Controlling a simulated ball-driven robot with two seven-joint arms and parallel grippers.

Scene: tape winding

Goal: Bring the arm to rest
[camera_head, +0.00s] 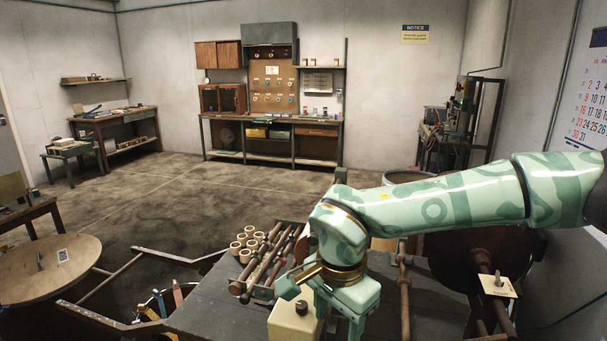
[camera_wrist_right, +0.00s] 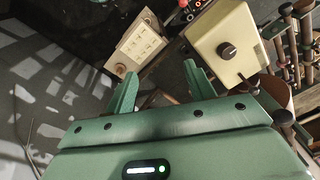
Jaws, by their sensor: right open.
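My right arm (camera_head: 430,205), pale green with a darker pattern, comes in from the right and reaches across the workbench. Its gripper (camera_head: 338,308) points down over the bench beside a cream box with a black knob (camera_head: 290,325). In the right wrist view the two green fingers (camera_wrist_right: 160,85) stand apart with nothing held between them. The cream box (camera_wrist_right: 222,62) is just beyond the right finger there. My left arm and gripper are not in view.
A dark bench (camera_head: 225,318) holds a rack of rods (camera_head: 265,265) and several tan rolls (camera_head: 245,240) left of the gripper. A round wooden table (camera_head: 50,280) stands at the left. A cream panel (camera_wrist_right: 140,42) lies beyond the fingers. Open floor (camera_head: 190,200) lies behind.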

